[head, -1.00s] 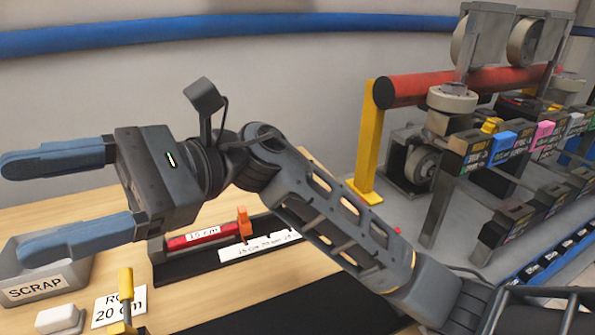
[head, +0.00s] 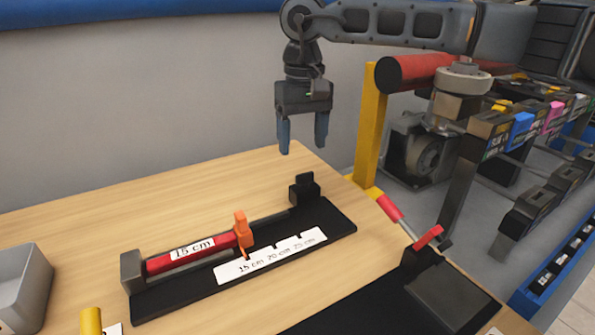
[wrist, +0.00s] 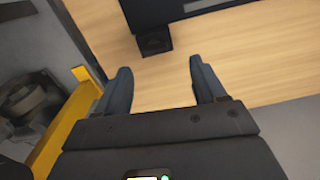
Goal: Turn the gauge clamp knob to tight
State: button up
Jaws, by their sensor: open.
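The gauge is a black base (head: 190,297) on the wooden table, carrying a red bar (head: 165,262) labelled 15 cm. An orange slider (head: 242,232) stands at the bar's right end, beside a white scale strip (head: 270,257) marked 15, 20 and 25 cm. A black block with a small dark knob-like top (head: 304,188) stands at the gauge's far right end; it also shows in the wrist view (wrist: 154,42). Its turn position is too small to read. My gripper (head: 304,146) points down, open and empty, above and behind that block, not touching it. It also shows in the wrist view (wrist: 158,66).
A yellow post (head: 370,125) and red roller (head: 415,70) stand right of my gripper. A black fixture with a red lever (head: 428,238) lies at the front right. A grey bin (head: 22,290) is at the left edge. The table behind the gauge is clear.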

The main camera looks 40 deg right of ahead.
aim_at(305, 173)
jog(key=shift+d+f, duration=0.15)
jog(key=shift+d, duration=0.25)
jog(key=shift+f, duration=0.35)
notch_tip(305, 173, down, 7)
jog(key=shift+r+p, duration=0.15)
jog(key=shift+p, duration=0.2)
jog(key=shift+c, duration=0.2)
jog(key=c, duration=1)
